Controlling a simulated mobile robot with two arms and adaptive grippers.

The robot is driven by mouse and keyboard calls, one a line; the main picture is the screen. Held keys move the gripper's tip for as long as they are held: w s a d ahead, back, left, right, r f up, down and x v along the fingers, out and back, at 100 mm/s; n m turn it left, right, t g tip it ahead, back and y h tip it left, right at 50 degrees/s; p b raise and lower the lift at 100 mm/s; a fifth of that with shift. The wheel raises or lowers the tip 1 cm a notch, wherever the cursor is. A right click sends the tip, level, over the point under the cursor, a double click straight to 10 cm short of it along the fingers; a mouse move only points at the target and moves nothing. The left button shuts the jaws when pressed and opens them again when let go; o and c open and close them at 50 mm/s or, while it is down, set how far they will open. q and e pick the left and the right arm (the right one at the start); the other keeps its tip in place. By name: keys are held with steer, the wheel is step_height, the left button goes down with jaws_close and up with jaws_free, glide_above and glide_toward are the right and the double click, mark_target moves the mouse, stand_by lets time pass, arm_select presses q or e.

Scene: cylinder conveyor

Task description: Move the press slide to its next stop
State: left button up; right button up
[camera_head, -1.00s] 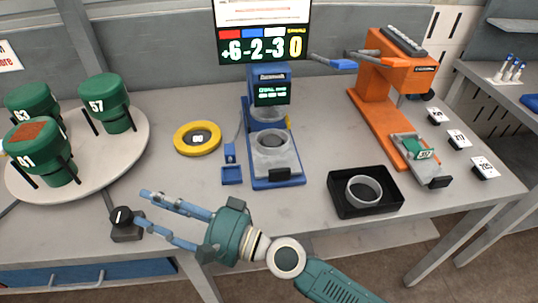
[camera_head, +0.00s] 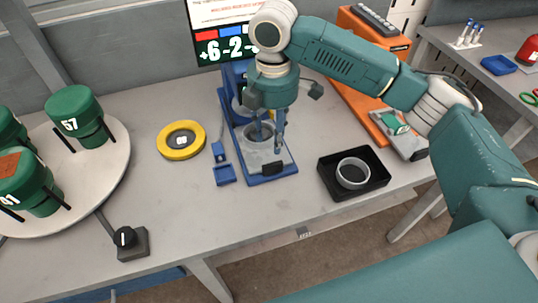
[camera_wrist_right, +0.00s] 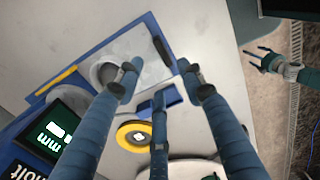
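A blue bench device (camera_head: 228,100) with a display stands at the back middle. Its grey slide plate (camera_head: 255,160) has a black front handle (camera_head: 272,168); the plate also shows in the right wrist view (camera_wrist_right: 148,72). An orange device (camera_head: 362,110) to the right has a similar grey slide (camera_head: 408,146) bearing a green block. I cannot tell for certain which is the press. My right gripper (camera_head: 269,145) points down over the blue device's plate, fingers apart and empty; contact is unclear. My left gripper (camera_wrist_right: 264,59) shows only in the wrist view, fingers spread, away from the devices.
A black tray (camera_head: 330,180) with a grey ring (camera_head: 353,172) stands right of the blue device. Green cylinders (camera_head: 75,112) stand on a round table (camera_head: 112,170). A black knob box (camera_head: 132,243) sits near front.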

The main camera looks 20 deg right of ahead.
mark_target(272, 159)
step_height(272, 159, down, 10)
steer(key=shift+r+p, duration=0.15)
steer(key=shift+p, duration=0.55)
jaws_close()
